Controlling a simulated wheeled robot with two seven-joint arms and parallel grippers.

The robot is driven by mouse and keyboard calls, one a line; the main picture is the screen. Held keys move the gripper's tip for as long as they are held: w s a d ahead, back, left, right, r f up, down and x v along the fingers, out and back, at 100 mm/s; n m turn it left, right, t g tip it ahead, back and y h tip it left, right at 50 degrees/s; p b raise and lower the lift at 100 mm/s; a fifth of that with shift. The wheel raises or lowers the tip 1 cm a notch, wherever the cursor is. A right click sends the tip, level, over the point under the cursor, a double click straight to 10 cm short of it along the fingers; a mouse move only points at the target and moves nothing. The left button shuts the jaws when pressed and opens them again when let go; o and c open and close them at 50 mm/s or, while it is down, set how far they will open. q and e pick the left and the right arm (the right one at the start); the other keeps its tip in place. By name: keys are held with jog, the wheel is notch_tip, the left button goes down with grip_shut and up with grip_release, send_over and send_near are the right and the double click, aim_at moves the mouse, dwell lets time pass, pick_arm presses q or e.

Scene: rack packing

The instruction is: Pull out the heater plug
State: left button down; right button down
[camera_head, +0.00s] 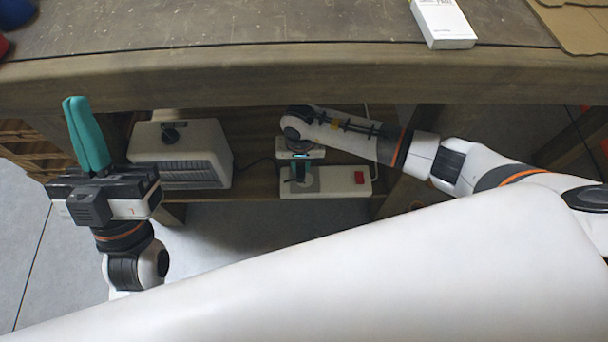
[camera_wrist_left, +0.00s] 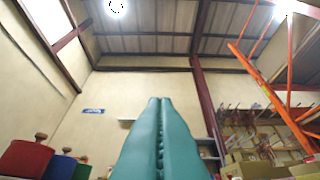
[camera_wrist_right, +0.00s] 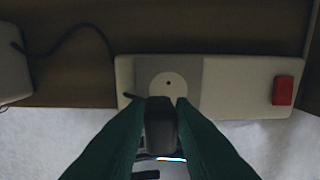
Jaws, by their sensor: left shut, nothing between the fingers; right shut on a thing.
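The white heater (camera_head: 180,140) with a dark knob and grille stands on the shelf under the table; its edge shows in the right wrist view (camera_wrist_right: 12,75). Right of it lies a white power strip (camera_head: 338,184) with a red switch (camera_head: 359,177). My right gripper (camera_head: 299,180) is shut on the dark heater plug (camera_wrist_right: 161,125) at the strip's left end. In the right wrist view, a round socket face (camera_wrist_right: 168,86) shows uncovered just beyond the plug; its gap from the plug is hard to judge. My left gripper (camera_head: 76,101) is shut, empty and pointing up, left of the heater.
The thick table edge (camera_head: 290,75) overhangs the shelf. A dark cord (camera_wrist_right: 75,32) runs from the heater across the shelf. A white box (camera_head: 443,22) lies on the tabletop, and cardboard (camera_head: 575,20) lies at the right. Red and blue things sit at the upper left.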

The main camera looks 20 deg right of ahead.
pick_arm(q)
jog(key=shift+w+d+f+g+p, duration=0.1)
jog(key=shift+w+f+g, duration=0.05)
jog(key=shift+w+g, duration=0.15)
jog(key=shift+w+a+f+g+p, duration=0.1)
jog(key=shift+w+f+g, duration=0.1)
jog(key=shift+w, duration=0.2)
jog(key=shift+w+d+f+g+p, duration=0.1)
jog(key=shift+w+f+g, duration=0.1)
jog(key=shift+w, duration=0.15)
pick_arm(e)
jog(key=shift+w+d+r, duration=0.15)
jog(key=shift+r, duration=0.3)
pick_arm(q)
jog(key=shift+s, duration=0.15)
